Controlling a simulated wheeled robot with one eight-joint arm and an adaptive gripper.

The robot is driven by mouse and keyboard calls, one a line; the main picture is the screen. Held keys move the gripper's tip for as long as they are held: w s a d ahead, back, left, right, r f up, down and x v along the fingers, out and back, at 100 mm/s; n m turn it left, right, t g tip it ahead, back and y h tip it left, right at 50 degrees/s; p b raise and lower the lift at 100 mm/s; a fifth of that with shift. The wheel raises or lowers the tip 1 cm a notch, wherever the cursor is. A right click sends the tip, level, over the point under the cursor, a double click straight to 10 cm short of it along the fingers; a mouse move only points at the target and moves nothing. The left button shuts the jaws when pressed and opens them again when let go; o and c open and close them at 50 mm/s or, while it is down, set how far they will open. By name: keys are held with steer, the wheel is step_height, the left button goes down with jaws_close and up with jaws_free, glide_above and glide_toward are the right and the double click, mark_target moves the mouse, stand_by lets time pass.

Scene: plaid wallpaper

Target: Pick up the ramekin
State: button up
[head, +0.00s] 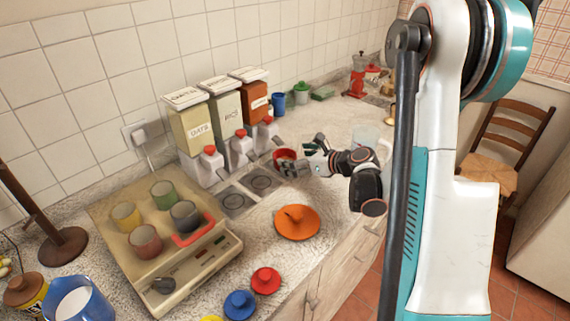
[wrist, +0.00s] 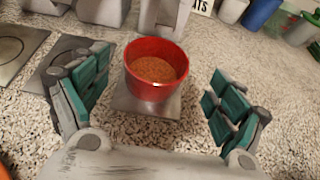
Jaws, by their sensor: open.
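A red ramekin (wrist: 156,73) with brown grainy contents stands upright on a grey metal plate (wrist: 146,108) on the speckled counter. In the head view the ramekin (head: 284,155) sits in front of the dispensers, partly hidden by my gripper. My gripper (head: 301,158) is open. In the wrist view its teal-padded fingers (wrist: 155,98) are spread wide, one to the left and one to the right of the ramekin and nearer the camera. Neither finger touches it.
Dispensers (head: 227,113) stand behind the ramekin, against the tiled wall. A blue cup (head: 278,104) and a green jar (head: 301,93) stand farther back. A tray with several cups (head: 163,241) is at left.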

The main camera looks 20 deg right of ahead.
mark_target(277, 155)
steer(key=x, duration=0.2)
steer(key=b+x, duration=0.1)
steer(key=shift+w+a+f+b, duration=0.15)
steer(key=shift+w+a+b, duration=0.15)
steer(key=shift+a, duration=0.15)
steer(key=shift+w+a+f, duration=0.1)
steer(key=shift+w, duration=0.3)
steer(key=shift+c, duration=0.6)
steer(key=c, duration=1.2)
